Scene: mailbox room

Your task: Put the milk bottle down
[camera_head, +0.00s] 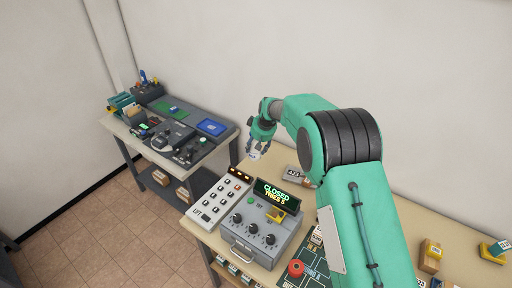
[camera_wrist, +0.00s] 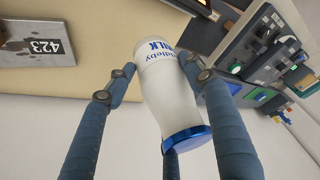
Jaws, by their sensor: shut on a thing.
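The milk bottle (camera_wrist: 168,95) is white with blue lettering and a shiny blue cap. In the wrist view it lies between the fingers of my gripper (camera_wrist: 160,78), which is shut on it. The cap end points toward the bottom of that view. In the head view my gripper (camera_head: 262,138) is over the back left part of the near table (camera_head: 232,240), and only a small pale bit of the bottle (camera_head: 253,153) shows below the fingers. Whether the bottle touches the table cannot be told.
A grey "423" plate (camera_wrist: 42,48) lies on the near table beside the bottle. A keypad (camera_head: 220,196) and a grey dial box reading "CLOSED" (camera_head: 262,232) stand in front. A second table (camera_head: 128,133) with several devices stands left, across a gap.

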